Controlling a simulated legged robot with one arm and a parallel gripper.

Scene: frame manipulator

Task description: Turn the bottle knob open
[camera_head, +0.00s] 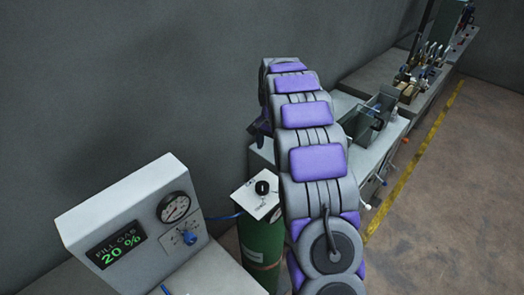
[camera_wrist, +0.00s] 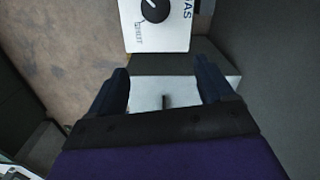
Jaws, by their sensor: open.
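The green bottle (camera_head: 262,240) stands upright beside the wall, partly hidden behind my arm. A white plate (camera_head: 270,207) with printed marks tops it and carries a round black knob (camera_head: 262,187). In the wrist view the knob (camera_wrist: 154,10) is at the top edge, partly cut off. A pale pointer mark on it faces a small label that seems to read "SHUT". My gripper (camera_wrist: 162,66) is open and empty, its dark fingers apart. The knob lies beyond the fingertips, not between them. In the head view my gripper is mostly hidden by the arm.
A white panel (camera_head: 130,205) at the left has a gauge (camera_head: 173,207), a blue knob (camera_head: 189,238) and a display reading "FILL GAS 20 %". A grey bench (camera_head: 345,105) with a metal bin (camera_head: 357,125) stands behind my arm. The floor (camera_head: 455,180) at the right is clear.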

